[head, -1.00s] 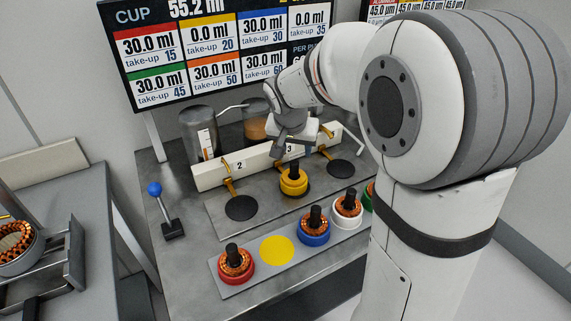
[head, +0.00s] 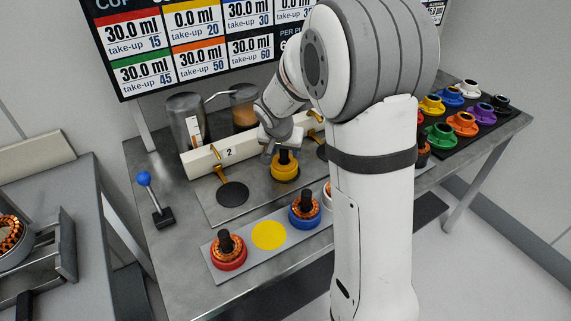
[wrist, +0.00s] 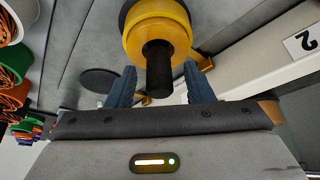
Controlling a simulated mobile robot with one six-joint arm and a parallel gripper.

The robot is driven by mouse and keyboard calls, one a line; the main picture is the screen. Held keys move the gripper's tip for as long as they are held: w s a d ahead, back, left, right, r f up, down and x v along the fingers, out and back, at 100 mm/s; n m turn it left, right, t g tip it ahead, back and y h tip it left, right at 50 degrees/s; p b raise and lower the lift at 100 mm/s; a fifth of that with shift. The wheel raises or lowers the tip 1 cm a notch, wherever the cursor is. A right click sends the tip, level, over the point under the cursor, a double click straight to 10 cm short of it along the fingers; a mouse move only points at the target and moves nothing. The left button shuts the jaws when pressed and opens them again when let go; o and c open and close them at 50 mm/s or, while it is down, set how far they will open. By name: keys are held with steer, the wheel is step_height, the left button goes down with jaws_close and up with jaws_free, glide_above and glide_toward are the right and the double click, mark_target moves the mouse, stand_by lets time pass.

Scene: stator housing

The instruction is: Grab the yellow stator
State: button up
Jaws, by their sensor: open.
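The yellow stator (head: 285,169) stands upright at the middle station of the dispensing bench, with a black post on top. In the wrist view the yellow stator (wrist: 158,38) is at the top centre, its dark post pointing toward my gripper. My gripper (wrist: 160,88) is open, with one blue-grey finger on each side of the post's end and gaps showing on both sides. In the head view my gripper (head: 287,147) is just above the stator at the post; its fingers are hard to make out there.
A grey strip in front holds a red stator (head: 228,251), an empty yellow disc (head: 269,235) and a blue stator (head: 305,211). A white rail (head: 205,161) with brass nozzles runs close behind. A blue-knobbed lever (head: 145,179) stands left; coloured flanged parts (head: 462,123) sit right.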

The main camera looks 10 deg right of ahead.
steer(key=shift+c, duration=0.2)
jaws_close()
stand_by(0.5)
